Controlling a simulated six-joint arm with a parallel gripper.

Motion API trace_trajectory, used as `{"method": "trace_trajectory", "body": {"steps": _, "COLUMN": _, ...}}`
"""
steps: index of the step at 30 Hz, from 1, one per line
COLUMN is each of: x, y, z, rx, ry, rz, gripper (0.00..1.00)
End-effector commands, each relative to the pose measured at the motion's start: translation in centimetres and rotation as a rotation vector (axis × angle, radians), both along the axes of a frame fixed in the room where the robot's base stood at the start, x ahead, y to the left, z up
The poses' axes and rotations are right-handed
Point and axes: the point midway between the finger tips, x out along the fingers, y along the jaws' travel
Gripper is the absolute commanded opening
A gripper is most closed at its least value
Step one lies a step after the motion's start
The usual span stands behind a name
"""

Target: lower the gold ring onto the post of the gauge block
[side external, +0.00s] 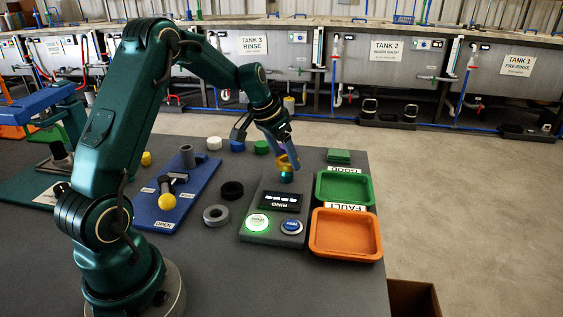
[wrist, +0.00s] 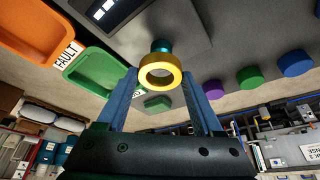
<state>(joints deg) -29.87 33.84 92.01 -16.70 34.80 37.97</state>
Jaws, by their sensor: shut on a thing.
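The gold ring (side external: 284,161) is between the fingertips of my gripper (side external: 287,159), which is shut on it. In the wrist view the ring (wrist: 160,87) spans the gap between the two blue fingers, its hole facing the camera. The gauge block (side external: 262,238) is a grey slab with a black display marked RING. Its short teal post (side external: 286,178) stands at the far end, just below the ring. In the wrist view the teal post (wrist: 160,45) shows past the ring's edge. I cannot tell whether ring and post touch.
A green GOOD tray (side external: 344,187) and an orange FAULT tray (side external: 345,234) stand right of the block. Black (side external: 231,190) and grey (side external: 216,215) rings lie to its left. A blue board (side external: 172,212) with a clamp lies farther left. Several coloured discs sit behind.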

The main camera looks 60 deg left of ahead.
Motion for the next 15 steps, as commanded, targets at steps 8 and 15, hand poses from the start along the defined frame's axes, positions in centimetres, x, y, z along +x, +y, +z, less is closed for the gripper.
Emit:
{"method": "trace_trajectory", "body": {"steps": 8, "x": 0.03, "y": 0.01, "z": -0.14, "rx": 0.0, "ry": -0.001, "rz": 0.0, "gripper": 0.0}}
{"method": "trace_trajectory", "body": {"steps": 15, "x": 0.03, "y": 0.0, "z": -0.57, "rx": 0.0, "ry": -0.001, "rz": 0.001, "gripper": 0.0}}
